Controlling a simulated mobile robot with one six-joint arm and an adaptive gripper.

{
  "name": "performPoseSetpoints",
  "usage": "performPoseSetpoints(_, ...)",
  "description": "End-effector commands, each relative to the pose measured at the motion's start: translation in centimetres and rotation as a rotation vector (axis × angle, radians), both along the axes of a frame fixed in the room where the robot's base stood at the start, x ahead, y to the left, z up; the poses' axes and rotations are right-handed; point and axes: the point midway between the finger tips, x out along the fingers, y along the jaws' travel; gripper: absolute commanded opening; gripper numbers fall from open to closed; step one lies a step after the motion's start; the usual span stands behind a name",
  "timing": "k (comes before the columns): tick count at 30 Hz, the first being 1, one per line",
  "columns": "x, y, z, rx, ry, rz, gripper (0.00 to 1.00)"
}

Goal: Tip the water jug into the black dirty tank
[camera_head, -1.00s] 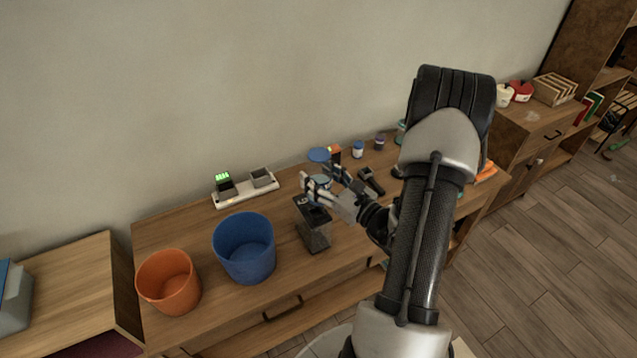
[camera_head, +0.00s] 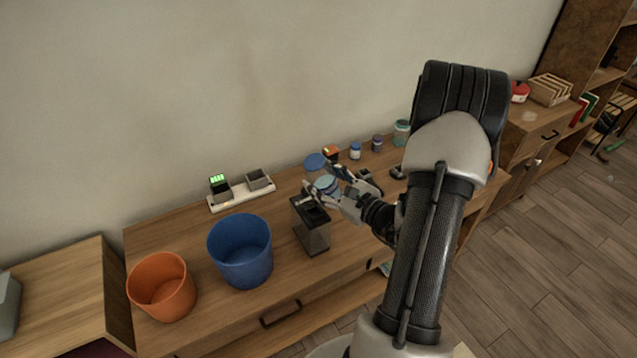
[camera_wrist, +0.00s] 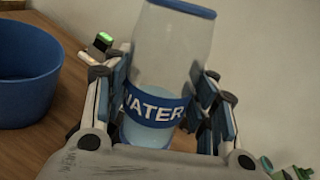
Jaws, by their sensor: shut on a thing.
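My gripper (camera_head: 321,183) is shut on the clear water jug (camera_wrist: 172,48). The jug has a blue band reading WATER and a blue ring near its upper end. In the wrist view it leans slightly, with pale blue water in its lower part. In the head view the gripper covers much of it; a blue disc (camera_head: 315,161) just above may be its top, but I cannot tell. The black dirty tank (camera_head: 314,238), a dark box with a black top, stands on the wooden table just below and left of the gripper. The jug appears above and behind it.
A blue bucket (camera_head: 240,250) and an orange bucket (camera_head: 162,287) stand left of the tank on the table (camera_head: 180,235). A white charger strip (camera_head: 241,196) with a green light lies near the wall. Small jars (camera_head: 355,151) stand behind the gripper.

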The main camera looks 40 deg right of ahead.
Motion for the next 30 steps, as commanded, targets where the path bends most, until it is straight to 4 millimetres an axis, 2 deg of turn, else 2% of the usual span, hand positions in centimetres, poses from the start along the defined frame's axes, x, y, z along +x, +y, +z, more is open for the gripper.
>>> performPoseSetpoints(17,-0.5,-2.3,-3.0,-0.362,0.084,-0.001,0.22)
performPoseSetpoints(24,-0.8,-3.4,-4.4,-0.573,0.139,-0.001,0.22)
performPoseSetpoints(30,-0.8,-3.4,-4.2,-0.563,0.134,-0.002,0.22)
